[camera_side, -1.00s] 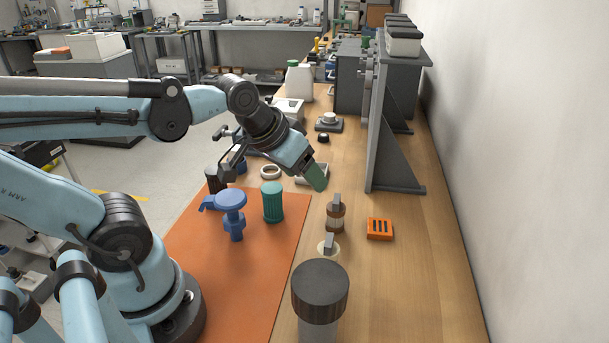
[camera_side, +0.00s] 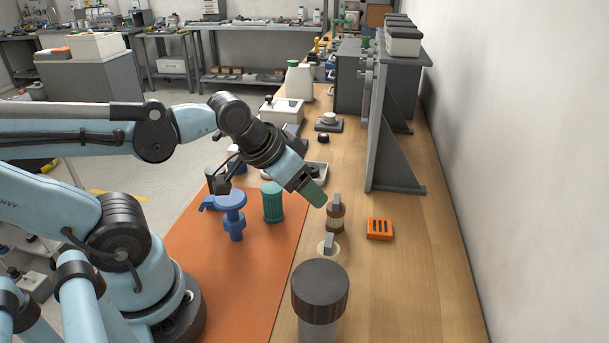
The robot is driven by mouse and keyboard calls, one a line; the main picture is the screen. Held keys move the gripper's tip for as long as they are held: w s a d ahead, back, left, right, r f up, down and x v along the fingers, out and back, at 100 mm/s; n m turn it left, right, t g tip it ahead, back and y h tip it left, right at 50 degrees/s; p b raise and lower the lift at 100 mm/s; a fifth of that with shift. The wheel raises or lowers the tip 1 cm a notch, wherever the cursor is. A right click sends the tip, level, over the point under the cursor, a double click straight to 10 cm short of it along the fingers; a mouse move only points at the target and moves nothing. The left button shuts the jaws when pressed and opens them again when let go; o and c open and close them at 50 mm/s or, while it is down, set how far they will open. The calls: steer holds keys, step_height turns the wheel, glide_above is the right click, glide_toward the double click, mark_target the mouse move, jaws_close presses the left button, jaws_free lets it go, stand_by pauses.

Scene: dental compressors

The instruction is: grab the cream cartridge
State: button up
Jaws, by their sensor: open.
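The cream cartridge (camera_side: 321,249) appears to be the pale round piece with a grey upright tab on the wood bench, just right of the orange mat. My gripper (camera_side: 314,192) is open, with a green fingertip pad tilted down to the right. In the picture it is above and slightly left of the brown cartridge, apart from the cream one. The gap between its fingers is not visible from this side.
A blue valve-like part (camera_side: 231,205) and a green ribbed canister (camera_side: 273,204) stand on the orange mat (camera_side: 255,270). An orange slotted block (camera_side: 379,229) lies to the right. A grey upright bracket (camera_side: 392,150) stands behind. The bench's front right is clear.

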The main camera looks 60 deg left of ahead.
steer(key=shift+o, duration=0.3)
steer(key=g, duration=0.6)
glide_above(332, 240)
steer(key=a, duration=0.1)
steer(key=shift+s+a+f, duration=0.1)
steer(key=shift+a+f, duration=0.05)
steer(key=shift+f, duration=0.3)
steer(key=shift+d+f+g, duration=0.3)
steer(key=shift+d+g, duration=0.3)
steer(key=shift+d, duration=0.1)
step_height(332, 240, down, 7)
steer(key=shift+r, duration=0.2)
steer(key=shift+a+f, duration=0.15)
steer(key=shift+f, duration=1.2)
steer(key=shift+a+f, duration=0.1)
steer(key=shift+f, duration=1.25)
steer(key=c, duration=1.1)
steer(key=shift+r, duration=0.15)
steer(key=shift+c, duration=0.2)
